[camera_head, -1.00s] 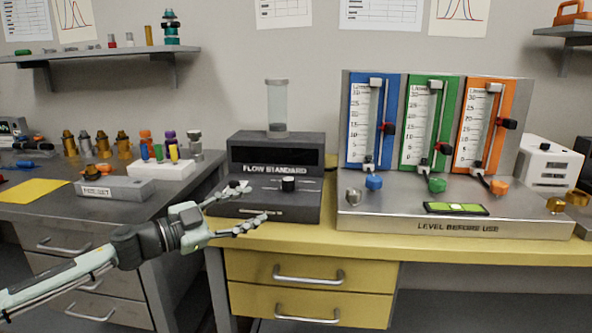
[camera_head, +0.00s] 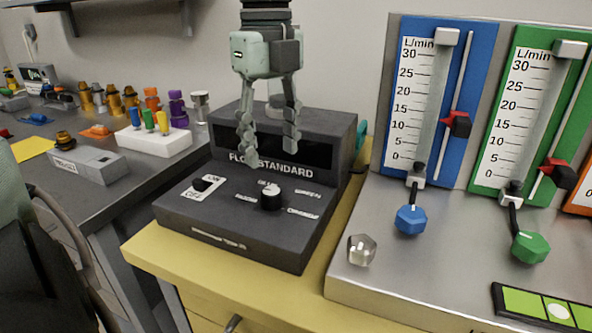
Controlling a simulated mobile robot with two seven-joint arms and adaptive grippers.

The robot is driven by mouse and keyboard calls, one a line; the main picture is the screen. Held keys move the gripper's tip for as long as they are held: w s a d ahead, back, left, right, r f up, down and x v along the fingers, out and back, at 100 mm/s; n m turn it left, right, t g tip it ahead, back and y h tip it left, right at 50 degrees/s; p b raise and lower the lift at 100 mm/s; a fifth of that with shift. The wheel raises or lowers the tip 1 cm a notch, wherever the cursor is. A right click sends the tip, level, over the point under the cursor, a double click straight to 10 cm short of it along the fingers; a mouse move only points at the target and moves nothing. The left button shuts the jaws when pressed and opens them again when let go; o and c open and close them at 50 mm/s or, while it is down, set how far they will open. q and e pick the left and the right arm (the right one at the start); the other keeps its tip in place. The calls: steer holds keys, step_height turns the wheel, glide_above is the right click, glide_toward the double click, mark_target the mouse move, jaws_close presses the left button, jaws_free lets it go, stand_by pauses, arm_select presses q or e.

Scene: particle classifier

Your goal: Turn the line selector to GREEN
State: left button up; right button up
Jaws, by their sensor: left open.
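The line selector appears to be the black round knob (camera_head: 271,196) on the sloped top of the dark FLOW STANDARD box (camera_head: 190,222). A white mark shows on its top, toward the far side. Small white labels surround it, too small to read surely. My left gripper (camera_head: 268,153) points down above the box, its two fingers spread and empty. Its fingertips are above and behind the knob in the picture, apart from it, and hide part of the box's sign. My right gripper is not in view.
A small switch (camera_head: 203,184) with an ON/OFF plate sits left of the knob. A grey bench with bottles is at the left.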

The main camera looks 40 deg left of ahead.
mark_target(271, 190)
arm_select(q)
steer(key=f, duration=0.6)
steer(key=shift+s+a+f, duration=0.1)
steer(key=shift+s+f, duration=0.15)
steer(key=shift+f, duration=0.55)
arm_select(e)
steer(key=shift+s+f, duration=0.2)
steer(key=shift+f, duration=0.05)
arm_select(q)
steer(key=shift+c, duration=0.4)
jaws_close()
steer(key=shift+w, duration=0.1)
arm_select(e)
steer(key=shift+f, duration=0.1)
